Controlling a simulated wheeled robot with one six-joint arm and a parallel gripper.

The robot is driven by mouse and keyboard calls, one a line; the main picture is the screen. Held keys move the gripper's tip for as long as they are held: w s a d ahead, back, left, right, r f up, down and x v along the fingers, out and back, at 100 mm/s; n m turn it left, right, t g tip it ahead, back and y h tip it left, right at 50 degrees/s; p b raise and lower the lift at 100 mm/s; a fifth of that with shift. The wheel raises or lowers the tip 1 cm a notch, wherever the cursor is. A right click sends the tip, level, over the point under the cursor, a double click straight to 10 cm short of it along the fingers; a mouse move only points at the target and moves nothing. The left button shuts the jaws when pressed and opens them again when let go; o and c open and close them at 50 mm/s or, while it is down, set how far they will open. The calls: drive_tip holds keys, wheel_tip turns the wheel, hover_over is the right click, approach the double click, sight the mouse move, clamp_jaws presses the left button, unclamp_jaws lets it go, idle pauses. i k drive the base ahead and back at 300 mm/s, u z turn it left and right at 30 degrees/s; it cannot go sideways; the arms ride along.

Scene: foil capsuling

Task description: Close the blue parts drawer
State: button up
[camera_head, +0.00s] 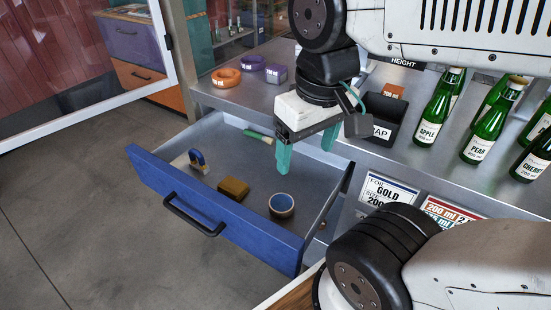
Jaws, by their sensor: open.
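The blue parts drawer (165,188) is pulled out from under the metal bench, at the left centre of the head view. Its blue front has a black bar handle (193,216) facing the lower left. Inside lie a brown block (233,188), a small round cup (281,205), a blue arched piece (197,160) and a green-handled tool (257,136). My gripper (306,150) points down with two teal fingers spread apart and nothing between them. It hangs over the drawer's rear right part in the picture, away from the front and handle. Its exact height cannot be told.
The bench top (240,97) holds orange and purple rings, a black bin (385,118) and green bottles (479,135) at right. Label cards (388,190) are on the bench front. Bare floor (80,220) lies left of the drawer. A glass-panelled frame (80,104) stands upper left.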

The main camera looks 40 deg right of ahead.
sight(315, 178)
drive_tip(key=k, duration=0.5)
drive_tip(key=z, duration=1.3)
drive_tip(key=k, duration=0.75)
drive_tip(key=u, duration=0.6)
drive_tip(key=i, duration=0.5)
drive_tip(key=z, duration=0.05)
